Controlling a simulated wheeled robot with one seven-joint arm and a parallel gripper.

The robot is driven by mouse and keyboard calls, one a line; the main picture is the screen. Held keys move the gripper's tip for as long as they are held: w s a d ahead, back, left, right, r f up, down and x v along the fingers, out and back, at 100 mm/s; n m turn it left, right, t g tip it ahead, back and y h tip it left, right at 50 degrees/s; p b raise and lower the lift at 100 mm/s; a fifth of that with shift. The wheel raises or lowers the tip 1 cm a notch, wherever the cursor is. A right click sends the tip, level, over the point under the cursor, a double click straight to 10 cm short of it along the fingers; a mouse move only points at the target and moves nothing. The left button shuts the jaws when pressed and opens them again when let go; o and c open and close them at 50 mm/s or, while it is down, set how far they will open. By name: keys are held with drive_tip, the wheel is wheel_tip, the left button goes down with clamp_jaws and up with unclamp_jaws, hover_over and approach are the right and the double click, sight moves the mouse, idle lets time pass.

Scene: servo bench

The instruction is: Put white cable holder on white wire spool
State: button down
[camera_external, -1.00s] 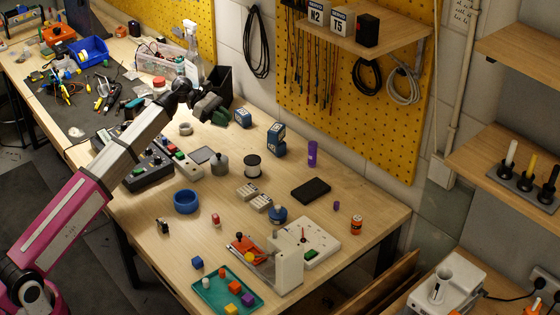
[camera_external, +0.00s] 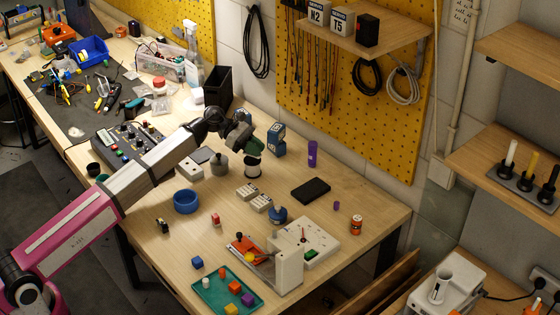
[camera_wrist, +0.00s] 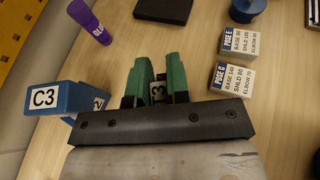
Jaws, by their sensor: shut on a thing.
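My gripper (camera_external: 254,148) points down over the white wire spool (camera_external: 252,173), in the external view. The spool shows a dark middle and a pale lower rim; its top is hidden behind the green fingers. In the wrist view my gripper (camera_wrist: 155,84) is shut on a small pale piece (camera_wrist: 158,91) with a black "3" on it. Most of that piece is hidden between the fingers, so I cannot tell its full shape or whether it is the white cable holder. I cannot tell whether it touches the spool.
Stacked blue labelled blocks (camera_external: 277,148) stand just right of my gripper; one shows C3 (camera_wrist: 72,99) in the wrist view. A purple cylinder (camera_external: 312,154), a black slab (camera_external: 311,190), two pale label blocks (camera_external: 247,190) and a grey weight (camera_external: 220,166) are near. Bare tabletop lies between them.

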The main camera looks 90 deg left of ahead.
drive_tip(key=shift+f, duration=0.8)
drive_tip(key=shift+f, duration=0.2)
drive_tip(key=c, duration=1.1)
unclamp_jaws()
drive_tip(key=shift+r, duration=0.15)
drive_tip(key=shift+s+a+r, duration=0.1)
drive_tip(key=shift+s+r, duration=0.05)
drive_tip(key=shift+s, duration=0.1)
drive_tip(key=v, duration=1.1)
drive_tip(key=shift+s, duration=0.2)
drive_tip(key=shift+r, duration=0.15)
